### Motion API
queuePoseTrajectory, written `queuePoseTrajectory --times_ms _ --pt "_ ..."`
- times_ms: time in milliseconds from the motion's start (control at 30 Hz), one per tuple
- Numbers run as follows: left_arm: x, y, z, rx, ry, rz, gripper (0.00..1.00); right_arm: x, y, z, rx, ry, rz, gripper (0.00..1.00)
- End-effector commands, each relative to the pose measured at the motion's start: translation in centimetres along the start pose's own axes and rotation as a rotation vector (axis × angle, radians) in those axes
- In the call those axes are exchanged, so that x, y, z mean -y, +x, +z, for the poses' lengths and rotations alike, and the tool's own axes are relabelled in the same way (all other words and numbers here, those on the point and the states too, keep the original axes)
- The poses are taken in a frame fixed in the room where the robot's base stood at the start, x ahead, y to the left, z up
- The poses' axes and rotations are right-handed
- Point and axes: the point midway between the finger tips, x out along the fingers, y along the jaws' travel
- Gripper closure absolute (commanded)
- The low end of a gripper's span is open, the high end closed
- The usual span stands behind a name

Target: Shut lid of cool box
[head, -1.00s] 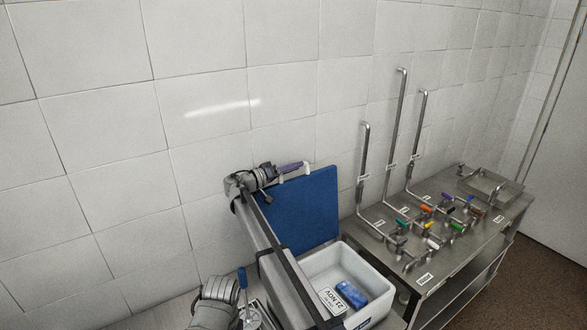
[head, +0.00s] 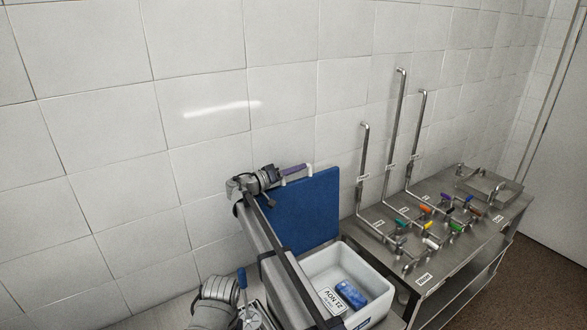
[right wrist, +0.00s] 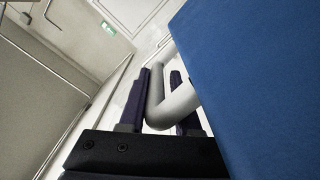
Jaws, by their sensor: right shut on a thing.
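The cool box (head: 317,261) is a white tub at the bottom centre of the head view. Its blue lid (head: 305,212) stands raised at the back, against the wall side; it also fills the right of the right wrist view (right wrist: 262,80). A pale grey handle (right wrist: 180,106) sticks out beside the lid. My right gripper (head: 305,168) is at the lid's top edge. In the right wrist view its dark purple fingers (right wrist: 160,98) lie on either side of the handle, shut on it.
A blue pack (head: 351,293) and a white date label (head: 332,299) show at the tub. A steel bench (head: 425,240) with upright pipes and coloured taps stands to the right. The tiled wall (head: 200,150) is close behind the lid. A blue-handled item (head: 242,278) shows left of my right arm.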

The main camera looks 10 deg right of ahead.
Motion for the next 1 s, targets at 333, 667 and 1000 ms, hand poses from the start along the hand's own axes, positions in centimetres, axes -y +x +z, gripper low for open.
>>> queuePoseTrajectory --times_ms 333,667,1000 --pt "0.0 0.1 0.0 0.000 0.000 0.000 1.00 -7.3 -0.3 6.6 0.003 0.243 -0.001 1.00" --pt "-0.2 1.8 -0.1 -0.001 -0.001 0.000 1.00 -11.4 -0.4 12.4 0.002 0.453 -0.002 1.00" --pt "-0.2 2.7 -0.2 -0.001 -0.002 0.000 1.00 -12.9 -0.4 14.9 0.002 0.551 -0.002 1.00"
